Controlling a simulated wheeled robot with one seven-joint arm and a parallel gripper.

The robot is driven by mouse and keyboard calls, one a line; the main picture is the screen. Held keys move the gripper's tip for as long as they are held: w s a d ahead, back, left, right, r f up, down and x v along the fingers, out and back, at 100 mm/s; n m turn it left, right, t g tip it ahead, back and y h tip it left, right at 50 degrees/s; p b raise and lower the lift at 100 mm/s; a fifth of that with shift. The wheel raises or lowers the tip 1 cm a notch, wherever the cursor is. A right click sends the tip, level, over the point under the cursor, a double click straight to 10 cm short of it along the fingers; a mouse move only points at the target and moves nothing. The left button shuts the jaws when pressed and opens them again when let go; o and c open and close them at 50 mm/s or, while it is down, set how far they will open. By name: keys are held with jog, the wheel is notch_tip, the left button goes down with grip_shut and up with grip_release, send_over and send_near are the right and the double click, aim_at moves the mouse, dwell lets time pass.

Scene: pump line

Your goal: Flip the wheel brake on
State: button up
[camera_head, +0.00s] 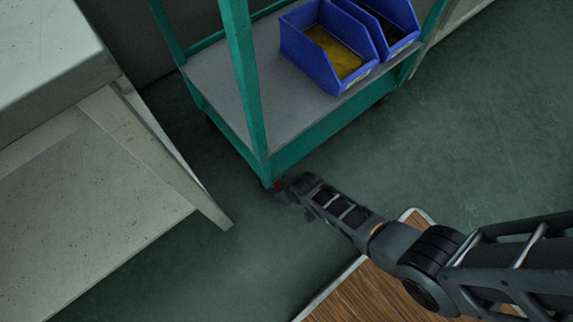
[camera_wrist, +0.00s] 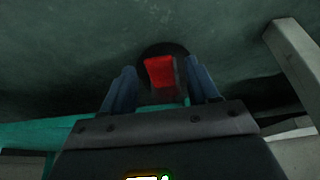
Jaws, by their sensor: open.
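The wheel brake is a small red pedal (camera_wrist: 160,72) on a dark caster wheel. In the head view a bit of its red (camera_head: 278,185) shows at the near bottom corner of the green cart (camera_head: 262,150). My gripper (camera_wrist: 160,85) is open in the wrist view, with one finger on each side of the red pedal. In the head view my gripper (camera_head: 285,190) is low at that cart corner and hides most of the wheel. I cannot tell whether the fingers touch the pedal.
Blue bins (camera_head: 325,50) with yellowish contents stand on the cart's grey shelf. A pale bench (camera_head: 120,150) stands close on the left, its leg near the cart corner. A wooden board (camera_head: 365,295) lies at the bottom. The green floor (camera_head: 480,130) on the right is clear.

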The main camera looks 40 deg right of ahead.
jog(key=shift+c, duration=0.3)
jog(key=c, duration=1)
jog(key=shift+s+a+f+t+b, duration=0.1)
jog(key=shift+s+f+t+b, duration=0.15)
jog(key=shift+f+t+b, duration=0.4)
jog(key=f+t+b, duration=0.1)
jog(key=t+b, duration=0.1)
jog(key=b, duration=0.1)
jog(key=f+t+b, duration=0.1)
jog(key=t+b, duration=0.1)
jog(key=b, duration=0.1)
jog(key=shift+s+b, duration=0.15)
jog(key=shift+b, duration=0.15)
jog(key=shift+r+t, duration=0.2)
jog(key=shift+t, duration=0.05)
jog(key=o, duration=1.1)
jog(key=shift+c, duration=0.2)
